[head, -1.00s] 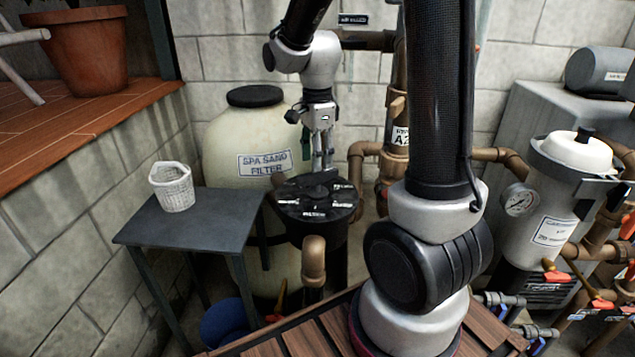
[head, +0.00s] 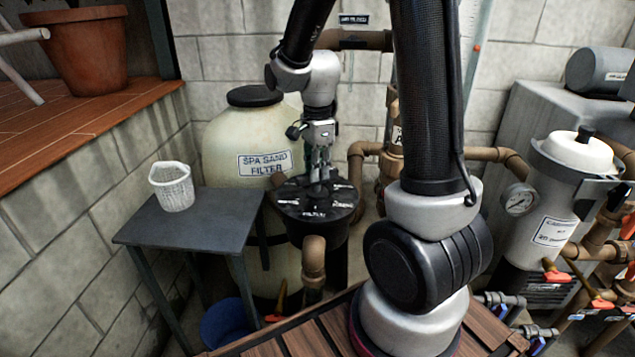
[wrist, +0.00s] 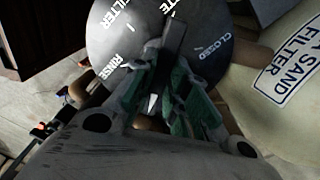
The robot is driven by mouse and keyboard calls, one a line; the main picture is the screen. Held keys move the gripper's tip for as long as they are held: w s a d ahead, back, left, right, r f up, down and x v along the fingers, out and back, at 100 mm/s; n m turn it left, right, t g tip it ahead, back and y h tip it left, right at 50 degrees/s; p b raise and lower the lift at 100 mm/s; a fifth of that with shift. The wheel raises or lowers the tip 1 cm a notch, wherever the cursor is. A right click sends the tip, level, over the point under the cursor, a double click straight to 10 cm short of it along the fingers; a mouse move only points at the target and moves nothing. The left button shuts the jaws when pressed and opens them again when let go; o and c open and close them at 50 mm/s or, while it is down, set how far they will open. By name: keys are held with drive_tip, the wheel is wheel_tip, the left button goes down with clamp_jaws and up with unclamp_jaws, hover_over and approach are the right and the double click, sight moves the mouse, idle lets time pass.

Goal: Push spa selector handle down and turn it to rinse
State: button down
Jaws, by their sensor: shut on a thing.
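The spa selector valve (head: 328,209) is a round black top with white labels, standing in front of the cream spa sand filter (head: 222,140). In the wrist view its grey dial (wrist: 112,42) shows FILTER, RINSE and CLOSED, and another label partly cut off. My gripper (head: 319,178) reaches down onto the middle of the dial. It is shut on the dark selector handle (wrist: 174,42), which sticks out past the fingers across the dial. The fingers hide much of the handle, and I cannot tell how far down it is pressed.
A dark side table (head: 225,208) with a white basket (head: 172,188) stands left of the valve. Brown pipes (head: 313,262) rise in front of and right of it. A blue bucket (head: 224,325) is below. A filter canister (head: 548,200) stands at right.

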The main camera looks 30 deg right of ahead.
drive_tip(key=shift+f, duration=0.5)
idle(0.3)
drive_tip(key=m, duration=0.6)
drive_tip(key=shift+m, duration=0.3)
drive_tip(key=m, duration=0.5)
drive_tip(key=c, duration=1.3)
unclamp_jaws()
wheel_tip(320, 180, up, 7)
drive_tip(key=shift+r, duration=0.1)
